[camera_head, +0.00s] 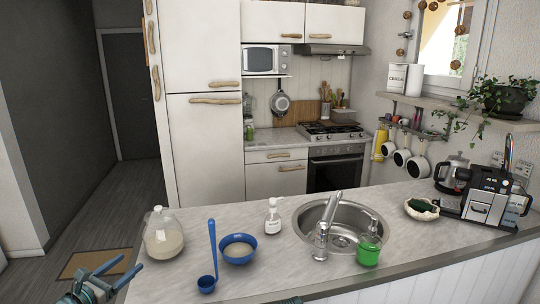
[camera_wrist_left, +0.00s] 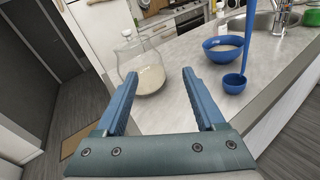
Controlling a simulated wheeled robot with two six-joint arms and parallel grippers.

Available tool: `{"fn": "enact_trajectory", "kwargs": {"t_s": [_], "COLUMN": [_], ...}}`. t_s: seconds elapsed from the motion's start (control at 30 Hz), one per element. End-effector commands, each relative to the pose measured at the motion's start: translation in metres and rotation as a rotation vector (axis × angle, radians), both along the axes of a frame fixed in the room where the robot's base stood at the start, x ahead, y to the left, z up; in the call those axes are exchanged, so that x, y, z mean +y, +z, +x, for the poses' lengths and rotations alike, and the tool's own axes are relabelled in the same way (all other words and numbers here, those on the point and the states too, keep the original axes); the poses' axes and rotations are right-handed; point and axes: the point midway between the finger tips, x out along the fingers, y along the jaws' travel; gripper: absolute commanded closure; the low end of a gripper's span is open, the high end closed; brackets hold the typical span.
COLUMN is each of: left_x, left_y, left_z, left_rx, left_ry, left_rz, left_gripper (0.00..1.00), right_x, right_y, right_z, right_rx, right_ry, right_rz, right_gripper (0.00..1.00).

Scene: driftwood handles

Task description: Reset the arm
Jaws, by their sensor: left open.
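My left gripper (camera_head: 124,267) is at the bottom left of the head view, just off the counter's left end. Its two blue fingers are spread, with nothing between them; the left wrist view also shows this (camera_wrist_left: 160,74). The glass jar (camera_head: 164,236) of pale grains stands on the counter beyond the fingers, apart from them. A small dark sliver shows at the bottom edge of the head view, and I cannot tell what it is. My right gripper cannot be made out.
Open floor lies left.

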Motion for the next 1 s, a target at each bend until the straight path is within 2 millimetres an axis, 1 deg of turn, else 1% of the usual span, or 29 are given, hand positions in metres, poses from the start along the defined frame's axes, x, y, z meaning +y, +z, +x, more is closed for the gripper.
{"fn": "enact_trajectory", "kwargs": {"t_s": [0.03,0.17,0.27,0.37,0.4,0.47,0.5,0.57,0.6,0.67,0.7,0.77,0.8,0.83,0.9,1.0], "left_x": [-0.013,-0.048,-0.081,-0.123,-0.142,-0.175,-0.197,-0.227,-0.246,-0.269,-0.283,-0.300,-0.309,-0.316,-0.327,-0.336], "left_y": [-0.005,-0.020,-0.035,-0.055,-0.065,-0.082,-0.094,-0.112,-0.124,-0.140,-0.150,-0.163,-0.171,-0.176,-0.186,-0.194], "left_z": [0.003,0.008,0.011,0.010,0.008,0.002,-0.004,-0.016,-0.025,-0.040,-0.050,-0.067,-0.078,-0.086,-0.104,-0.125], "left_rx": [0.010,0.038,0.061,0.079,0.084,0.087,0.085,0.075,0.062,0.039,0.019,-0.017,-0.044,-0.065,-0.120,-0.195], "left_ry": [-0.032,-0.127,-0.227,-0.363,-0.431,-0.556,-0.649,-0.797,-0.898,-1.050,-1.153,-1.310,-1.416,-1.495,-1.676,-1.912], "left_rz": [0.037,0.162,0.283,0.442,0.518,0.650,0.748,0.894,0.989,1.128,1.218,1.348,1.431,1.491,1.622,1.776], "left_gripper": [0.29,0.29,0.29,0.29,0.29,0.29,0.29,0.29,0.29,0.29,0.29,0.29,0.29,0.29,0.29,0.29], "right_x": [0.000,0.000,0.000,0.000,0.000,0.000,0.000,0.000,0.000,0.000,0.000,0.000,0.000,0.000,0.000,0.000], "right_y": [0.000,0.000,0.000,0.000,0.000,0.000,0.000,0.000,0.000,0.000,0.000,0.000,0.000,0.000,0.000,0.000], "right_z": [0.000,0.000,0.000,0.000,0.000,0.000,0.000,0.000,0.000,0.000,0.000,0.000,0.000,0.000,0.000,0.000], "right_rx": [0.000,0.000,0.000,0.000,0.000,0.000,0.000,0.000,0.000,0.000,0.000,0.000,0.000,0.000,0.000,0.000], "right_ry": [0.000,0.000,0.000,0.000,0.000,0.000,0.000,0.000,0.000,0.000,0.000,0.000,0.000,0.000,0.000,0.000], "right_rz": [0.000,0.000,0.000,0.000,0.000,0.000,0.000,0.000,0.000,0.000,0.000,0.000,0.000,0.000,0.000,0.000], "right_gripper": [0.50,0.50,0.50,0.50,0.50,0.50,0.50,0.50,0.50,0.50,0.50,0.50,0.50,0.50,0.50,0.50]}}
